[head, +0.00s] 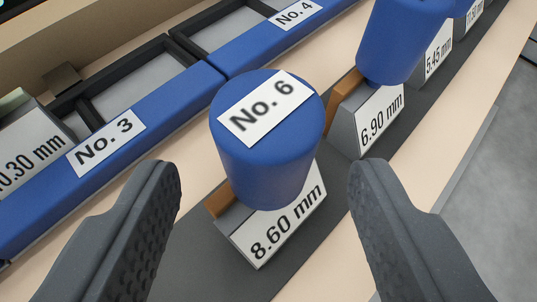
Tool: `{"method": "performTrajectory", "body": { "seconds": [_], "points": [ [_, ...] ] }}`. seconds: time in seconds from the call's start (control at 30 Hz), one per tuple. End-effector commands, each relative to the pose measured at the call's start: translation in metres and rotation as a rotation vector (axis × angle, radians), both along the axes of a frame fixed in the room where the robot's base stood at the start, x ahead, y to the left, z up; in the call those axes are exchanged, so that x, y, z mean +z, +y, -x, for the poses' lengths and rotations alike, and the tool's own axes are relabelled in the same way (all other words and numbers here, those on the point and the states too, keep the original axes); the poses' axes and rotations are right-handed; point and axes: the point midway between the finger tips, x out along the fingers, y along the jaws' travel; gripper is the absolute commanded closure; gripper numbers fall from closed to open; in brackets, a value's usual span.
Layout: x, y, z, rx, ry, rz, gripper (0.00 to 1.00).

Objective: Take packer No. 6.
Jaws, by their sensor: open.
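Packer No. 6 (262,165) has a blue round knob with a white "No. 6" label on top. Below the knob is its grey block (275,232), labelled "8.60 mm", with an orange-brown piece at its back. It stands on a dark grey strip. My gripper (265,180) is open, with one dark ridged finger to the left of the packer and one to the right. The fingers appear apart from the knob, with visible gaps on both sides.
A second blue-knobbed packer labelled "6.90 mm" (378,118) stands close behind to the right, with more beyond, one labelled "5.45 mm" (436,55). Blue-fronted bays marked No. 3 (160,117) and No. 4 (270,45) lie at left and back. Grey floor (500,190) shows at right.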

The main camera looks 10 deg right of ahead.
Motion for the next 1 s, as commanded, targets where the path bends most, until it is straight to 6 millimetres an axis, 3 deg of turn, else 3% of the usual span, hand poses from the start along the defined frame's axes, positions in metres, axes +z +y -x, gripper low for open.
{"method": "performTrajectory", "body": {
  "seconds": [0.43, 0.73, 0.9, 0.93, 1.0],
  "points": [
    [-0.018, -0.008, -0.042, -0.001, -0.001, 0.000, 0.46],
    [-0.019, -0.009, -0.046, -0.001, -0.001, 0.000, 0.46],
    [-0.019, -0.009, -0.046, -0.001, -0.001, 0.000, 0.94],
    [-0.019, -0.010, -0.046, -0.001, 0.000, 0.000, 1.00],
    [-0.019, -0.010, -0.046, -0.001, -0.001, 0.000, 1.00]
  ]
}}
